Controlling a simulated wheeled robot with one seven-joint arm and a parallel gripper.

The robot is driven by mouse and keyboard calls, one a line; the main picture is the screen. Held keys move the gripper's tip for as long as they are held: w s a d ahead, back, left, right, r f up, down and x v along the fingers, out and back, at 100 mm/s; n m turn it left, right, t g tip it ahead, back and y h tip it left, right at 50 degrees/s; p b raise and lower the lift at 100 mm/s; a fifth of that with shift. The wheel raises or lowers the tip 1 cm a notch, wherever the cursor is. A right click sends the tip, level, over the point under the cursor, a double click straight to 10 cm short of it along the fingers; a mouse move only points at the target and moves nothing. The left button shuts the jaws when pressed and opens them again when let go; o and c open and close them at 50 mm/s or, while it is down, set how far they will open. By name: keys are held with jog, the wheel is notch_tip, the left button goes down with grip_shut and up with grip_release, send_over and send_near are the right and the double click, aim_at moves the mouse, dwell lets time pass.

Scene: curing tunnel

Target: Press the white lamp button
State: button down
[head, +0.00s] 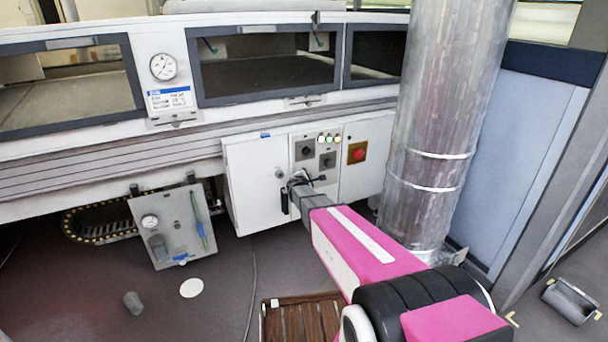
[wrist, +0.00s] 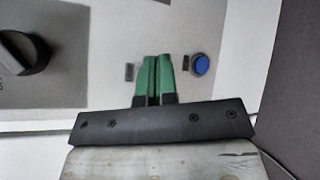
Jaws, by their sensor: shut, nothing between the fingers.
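My gripper (wrist: 154,64) is shut and empty, its green fingers pressed together and pointing at a pale panel (wrist: 225,30) in the wrist view. A blue button (wrist: 200,64) sits on that panel just right of the fingertips. I see no white lamp button in the wrist view; the fingers hide the panel behind them. Whether the fingertips touch the panel cannot be told. I cannot tell whether one is the white lamp button.
A black rotary knob (wrist: 22,52) is at the left of the wrist view. A red button on a yellow plate (head: 358,153) is right of the lamps. A metal duct (head: 432,120) stands close to my arm's right. A gauge panel (head: 170,228) leans at lower left.

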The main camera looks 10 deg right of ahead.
jog(key=shift+w, duration=0.1)
jog(key=shift+w+a+f, duration=0.1)
jog(key=shift+w, duration=0.25)
jog(key=shift+w+a, duration=0.1)
jog(key=shift+w, duration=0.25)
dwell(0.7)
jog(key=shift+s, duration=0.15)
jog(key=shift+s+d, duration=0.25)
jog(key=shift+s, duration=0.4)
jog(key=shift+s+d, duration=0.25)
jog(key=shift+s, duration=0.55)
jog(key=shift+s+d, duration=0.25)
jog(key=shift+s, duration=0.5)
jog(key=shift+s+d, duration=0.25)
jog(key=shift+s, duration=0.55)
